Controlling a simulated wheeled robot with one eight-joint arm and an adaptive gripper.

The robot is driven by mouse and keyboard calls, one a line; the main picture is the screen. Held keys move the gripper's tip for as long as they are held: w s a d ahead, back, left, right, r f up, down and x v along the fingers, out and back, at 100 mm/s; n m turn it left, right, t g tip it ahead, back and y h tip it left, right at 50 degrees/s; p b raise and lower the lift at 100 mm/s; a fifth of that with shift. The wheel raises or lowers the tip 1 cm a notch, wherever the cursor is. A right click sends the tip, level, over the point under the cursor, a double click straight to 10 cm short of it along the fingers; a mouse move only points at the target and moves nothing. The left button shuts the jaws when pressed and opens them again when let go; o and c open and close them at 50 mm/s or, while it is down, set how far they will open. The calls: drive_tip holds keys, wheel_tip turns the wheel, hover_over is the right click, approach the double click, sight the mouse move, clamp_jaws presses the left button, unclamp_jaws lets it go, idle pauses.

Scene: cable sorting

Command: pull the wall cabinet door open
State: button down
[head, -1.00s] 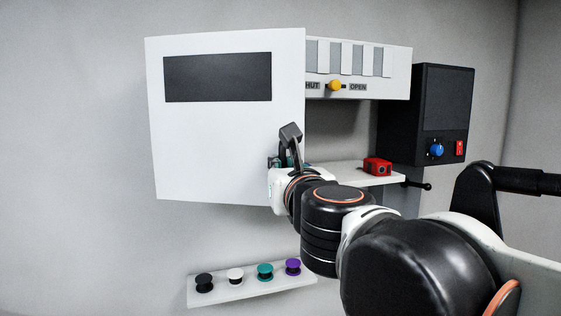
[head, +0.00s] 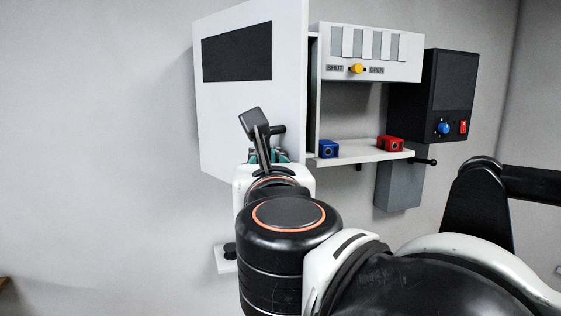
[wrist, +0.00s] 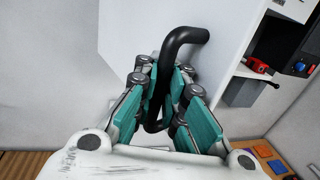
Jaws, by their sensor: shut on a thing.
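The wall cabinet door (head: 292,70) is white with a dark panel (head: 237,52). It is angled, its right edge nearer to me, and it hides most of the cabinet behind it. Its black bar handle (wrist: 185,45) shows in the wrist view, and partly in the head view (head: 278,129). My gripper (head: 265,157) is at the door's lower right. In the wrist view its teal-padded fingers (wrist: 163,88) are shut around the handle, one on each side. How far the door stands open is hard to tell.
Right of the door are a slotted unit with a yellow knob (head: 357,69) and a shelf (head: 365,155) with a blue block (head: 328,149) and a red block (head: 390,144). A black box (head: 450,85) hangs farther right. The wall at left is clear.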

drive_tip(key=shift+s+a+f, duration=0.1)
drive_tip(key=shift+s+a, duration=0.4)
drive_tip(key=shift+a, duration=0.15)
drive_tip(key=shift+s+a, duration=0.45)
drive_tip(key=shift+a, duration=0.3)
drive_tip(key=c, duration=1.7)
unclamp_jaws()
drive_tip(key=shift+s, duration=0.25)
drive_tip(key=shift+o, duration=0.2)
drive_tip(key=shift+s+d, duration=0.15)
drive_tip(key=shift+d, duration=0.05)
drive_tip(key=s, duration=0.7)
drive_tip(key=shift+d, duration=0.4)
